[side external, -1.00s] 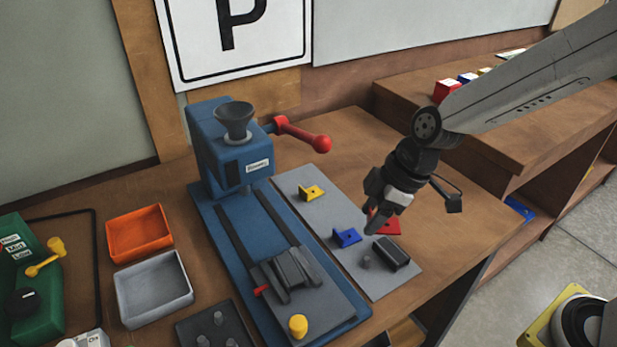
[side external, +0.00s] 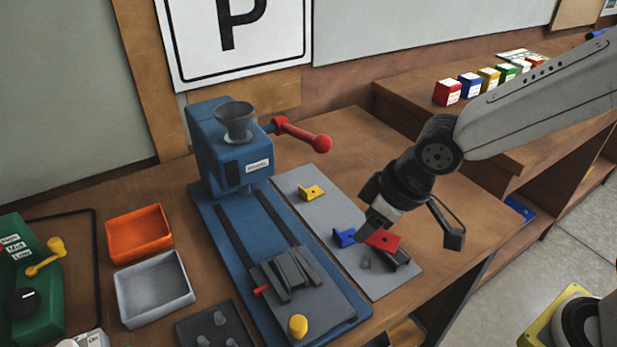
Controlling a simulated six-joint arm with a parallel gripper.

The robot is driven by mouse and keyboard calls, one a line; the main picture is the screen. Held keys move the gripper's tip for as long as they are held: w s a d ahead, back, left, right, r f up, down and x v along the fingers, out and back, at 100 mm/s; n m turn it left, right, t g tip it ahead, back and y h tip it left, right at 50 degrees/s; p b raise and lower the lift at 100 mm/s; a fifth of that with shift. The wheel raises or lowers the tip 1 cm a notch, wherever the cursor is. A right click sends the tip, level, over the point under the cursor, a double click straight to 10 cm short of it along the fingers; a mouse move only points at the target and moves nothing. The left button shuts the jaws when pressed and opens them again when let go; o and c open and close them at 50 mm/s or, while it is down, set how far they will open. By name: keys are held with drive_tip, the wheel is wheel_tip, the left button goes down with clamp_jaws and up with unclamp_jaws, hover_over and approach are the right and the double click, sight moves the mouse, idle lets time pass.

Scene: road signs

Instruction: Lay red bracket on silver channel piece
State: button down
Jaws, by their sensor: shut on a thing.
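My gripper (side external: 372,226) is shut on the red bracket (side external: 384,240) and holds it over the front right part of the grey plate (side external: 323,216). A channel-like piece (side external: 403,259), dark grey with a paler edge, lies on that plate. It is partly hidden behind the red bracket, which looks just above it; I cannot tell whether they touch. A small grey peg (side external: 366,263) stands to its left. The blue bracket (side external: 344,238) lies close to the left of my gripper, and the yellow bracket (side external: 312,192) lies farther back on the plate.
A blue press (side external: 225,150) with a red-knobbed lever (side external: 321,144) stands to the left, with a dark clamp block (side external: 290,272) on its base. An orange tray (side external: 139,233) and a grey tray (side external: 153,290) are farther left. Coloured blocks (side external: 470,84) line the back shelf.

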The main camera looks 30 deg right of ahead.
drive_tip(key=shift+s+a+r+m+t+h, duration=0.15)
drive_tip(key=shift+s+a+r+m+h, duration=0.35)
drive_tip(key=shift+m, duration=0.45)
drive_tip(key=shift+s+a+r+m+t+h, duration=0.15)
drive_tip(key=shift+s+a+r+m, duration=0.25)
drive_tip(key=shift+a+m, duration=0.45)
drive_tip(key=shift+s+a+r+m+t+h, duration=0.1)
drive_tip(key=shift+s+a+r+m+h, duration=0.35)
drive_tip(key=shift+m, duration=0.55)
drive_tip(key=shift+w, duration=0.15)
drive_tip(key=shift+w+a, duration=0.1)
drive_tip(key=shift+w, duration=0.05)
hover_over(284, 260)
drive_tip(key=s, duration=0.1)
drive_tip(key=f, duration=0.8)
drive_tip(key=shift+d+f, duration=0.2)
drive_tip(key=shift+d, duration=0.1)
drive_tip(key=shift+w+a+f, duration=0.15)
drive_tip(key=shift+w+f, duration=0.1)
drive_tip(key=shift+f, duration=0.2)
drive_tip(key=shift+w+a+f, duration=0.15)
drive_tip(key=shift+w+f, duration=0.1)
drive_tip(key=shift+f, duration=1.55)
